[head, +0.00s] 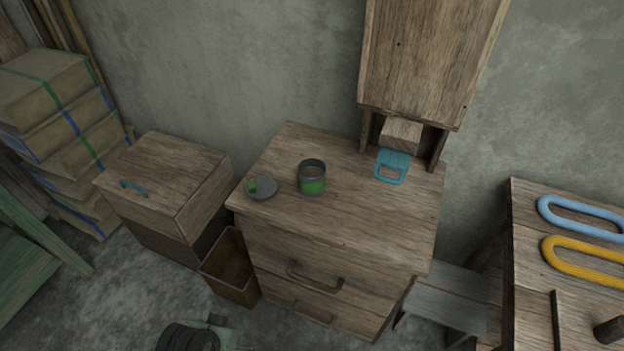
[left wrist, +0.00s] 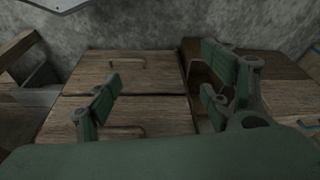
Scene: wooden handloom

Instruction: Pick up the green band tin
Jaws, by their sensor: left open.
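The green band tin (head: 312,178) is a small dark cylinder with a green band. In the head view it stands upright and open on top of the wooden drawer cabinet (head: 350,232). A round grey lid (head: 263,188) with a green knob lies to its left on the same top. My left gripper (left wrist: 165,95) shows in the left wrist view with its fingers spread and nothing between them. Beyond it are the cabinet's drawer fronts (left wrist: 125,72); the tin is not in that view. My right gripper is not in view.
A wooden chest (head: 160,180) with a teal handle stands left of the cabinet, with an open bin (head: 230,262) between them. A grey stool (head: 445,300) stands at the right.

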